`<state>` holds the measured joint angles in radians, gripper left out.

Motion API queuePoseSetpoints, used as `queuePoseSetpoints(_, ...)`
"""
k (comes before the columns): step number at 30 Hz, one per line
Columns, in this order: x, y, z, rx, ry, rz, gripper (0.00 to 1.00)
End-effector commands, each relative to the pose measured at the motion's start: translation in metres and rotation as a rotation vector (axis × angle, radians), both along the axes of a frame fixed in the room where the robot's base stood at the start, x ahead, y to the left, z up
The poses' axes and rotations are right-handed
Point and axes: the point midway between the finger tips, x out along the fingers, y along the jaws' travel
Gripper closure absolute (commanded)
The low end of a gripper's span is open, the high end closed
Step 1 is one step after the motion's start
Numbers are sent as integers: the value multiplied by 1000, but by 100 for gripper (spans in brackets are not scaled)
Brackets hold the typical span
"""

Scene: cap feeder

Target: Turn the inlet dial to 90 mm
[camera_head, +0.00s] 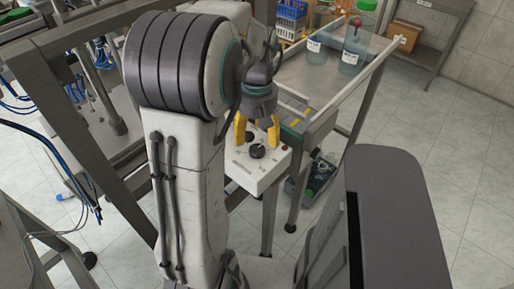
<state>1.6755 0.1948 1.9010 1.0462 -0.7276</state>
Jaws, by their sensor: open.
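A pale control box (250,177) sits at the middle of the view, partly hidden behind my arm. A dark round dial (257,151) is on its top face, and other small dark knobs or marks lie around it. I cannot read a scale or tell which value the dial points to. My gripper (257,134) is open, with yellow fingers pointing down above the box. The dial shows just below and between the fingertips. I cannot tell whether the fingers touch it.
A metal bench (283,79) behind the box carries capped bottles (353,57) and a blue crate (291,22). Metal frame machinery with blue hoses stands at left. A bin (318,175) sits under the bench. Tiled floor (440,130) is free at right.

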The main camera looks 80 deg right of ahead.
Motion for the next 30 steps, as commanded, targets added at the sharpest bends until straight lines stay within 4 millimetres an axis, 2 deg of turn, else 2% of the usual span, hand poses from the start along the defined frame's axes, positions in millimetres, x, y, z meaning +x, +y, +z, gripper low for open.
queuePoseSetpoints(6,0,1,-30,4,-1,-1,33)
queuePoseSetpoints(12,0,1,-48,3,0,-2,33)
queuePoseSetpoints(18,0,0,-55,0,0,-2,33)
queuePoseSetpoints(27,0,0,-56,0,0,-2,32)
queuePoseSetpoints(30,0,0,-56,0,0,-2,41)
